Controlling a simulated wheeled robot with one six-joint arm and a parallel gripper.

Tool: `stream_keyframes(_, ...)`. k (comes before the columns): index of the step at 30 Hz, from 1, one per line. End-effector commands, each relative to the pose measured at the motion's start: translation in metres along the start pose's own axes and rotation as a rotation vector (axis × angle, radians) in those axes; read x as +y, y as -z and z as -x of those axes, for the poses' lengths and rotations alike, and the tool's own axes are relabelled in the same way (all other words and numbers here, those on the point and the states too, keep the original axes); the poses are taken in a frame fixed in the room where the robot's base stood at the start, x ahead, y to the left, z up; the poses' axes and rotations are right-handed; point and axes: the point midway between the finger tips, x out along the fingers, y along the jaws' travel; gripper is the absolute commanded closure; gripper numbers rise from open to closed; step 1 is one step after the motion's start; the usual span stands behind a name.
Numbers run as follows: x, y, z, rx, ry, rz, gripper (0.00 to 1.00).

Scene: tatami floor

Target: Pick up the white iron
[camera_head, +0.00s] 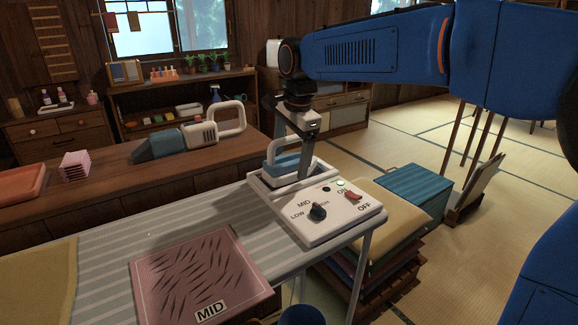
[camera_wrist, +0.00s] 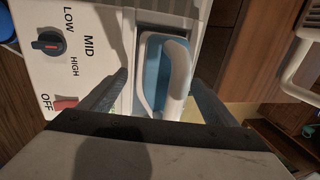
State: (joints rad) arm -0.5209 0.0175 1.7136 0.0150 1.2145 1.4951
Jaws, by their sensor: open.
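The white iron (camera_head: 283,143) has a white loop handle and a blue body. It sits in the recessed stand at the back of the white control panel (camera_head: 335,222), at the right end of the ironing board. My gripper (camera_head: 303,172) points down over the iron, and a finger covers part of it in the head view. In the wrist view the iron (camera_wrist: 176,72) lies between the two spread fingers of my gripper (camera_wrist: 160,78). The fingers are open, and I cannot tell whether they touch the iron. The panel has a dial (camera_head: 318,212) and a red switch (camera_head: 353,196).
A pink patterned cloth (camera_head: 200,275) marked MID lies on the striped board (camera_head: 110,250). A blue and white handheld appliance (camera_head: 170,143) stands on the wooden counter behind. Folded cushions (camera_head: 385,225) and a teal box (camera_head: 410,190) stand to the right. Tatami floor beyond is partly clear.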

Motion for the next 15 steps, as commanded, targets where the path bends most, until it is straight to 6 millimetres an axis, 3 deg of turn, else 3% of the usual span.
stream_keyframes(1, 0.0000, 0.0000, 0.0001, 0.000, 0.000, 0.000, 0.18)
stream_keyframes(2, 0.0000, 0.0000, 0.0001, 0.000, 0.000, 0.000, 0.25)
stream_keyframes(10, 0.0000, 0.0000, 0.0003, 0.000, 0.000, 0.000, 0.90)
stream_keyframes(15, -0.0004, 0.0000, 0.0013, 0.000, 0.002, 0.000, 0.92)
